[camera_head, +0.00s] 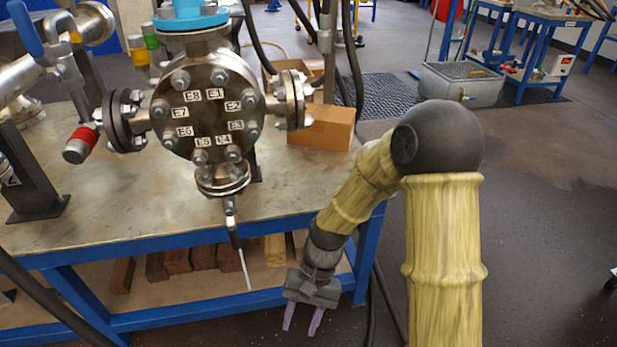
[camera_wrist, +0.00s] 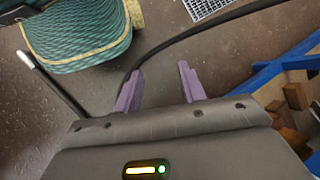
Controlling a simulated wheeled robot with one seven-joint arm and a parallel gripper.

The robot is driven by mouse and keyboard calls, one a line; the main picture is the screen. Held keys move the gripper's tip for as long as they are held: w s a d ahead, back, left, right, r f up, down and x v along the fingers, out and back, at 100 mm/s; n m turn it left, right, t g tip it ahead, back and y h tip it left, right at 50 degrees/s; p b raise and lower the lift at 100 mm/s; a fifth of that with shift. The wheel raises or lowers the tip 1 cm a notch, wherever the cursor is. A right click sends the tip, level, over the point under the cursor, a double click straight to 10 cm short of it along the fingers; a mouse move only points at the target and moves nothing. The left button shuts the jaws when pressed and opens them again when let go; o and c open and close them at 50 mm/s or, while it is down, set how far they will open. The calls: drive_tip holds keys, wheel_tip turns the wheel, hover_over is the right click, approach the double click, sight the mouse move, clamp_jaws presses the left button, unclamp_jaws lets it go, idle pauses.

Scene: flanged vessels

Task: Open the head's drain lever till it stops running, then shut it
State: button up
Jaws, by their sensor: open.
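The metal vessel head (camera_head: 205,105) has a round bolted cover with labels E1 to E8 and stands at the table's front edge in the head view. Below it is a short flanged drain outlet (camera_head: 222,178). A thin drain lever (camera_head: 242,258) hangs down from that outlet, tilted slightly, past the table edge. I cannot make out any flow from the outlet. My gripper (camera_head: 303,322) is open and empty, pointing down in front of the table, to the right of and below the lever, apart from it. Its purple fingers (camera_wrist: 160,92) also show in the wrist view with only floor between them.
A blue-framed table (camera_head: 330,195) holds the vessel, with wooden blocks (camera_head: 203,256) on its lower shelf. A cardboard box (camera_head: 322,130) sits at its right end. Dark hose (camera_wrist: 215,28) crosses the floor near a green coil (camera_wrist: 80,32). Floor to the right is open.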

drive_tip(key=w+d+r+t+h+p, duration=0.1)
drive_tip(key=d+r+t+h+p, duration=0.2)
drive_tip(key=d+r, duration=0.45)
drive_tip(key=w+d+r+t+p, duration=0.2)
drive_tip(key=d+r+t, duration=0.45)
drive_tip(key=d, duration=0.25)
wheel_tip(320, 180, up, 38)
drive_tip(key=p, duration=3.8)
drive_tip(key=shift+s+d+r+n+g, duration=0.2)
drive_tip(key=shift+n+g, duration=0.1)
drive_tip(key=shift+g, duration=0.15)
idle(0.5)
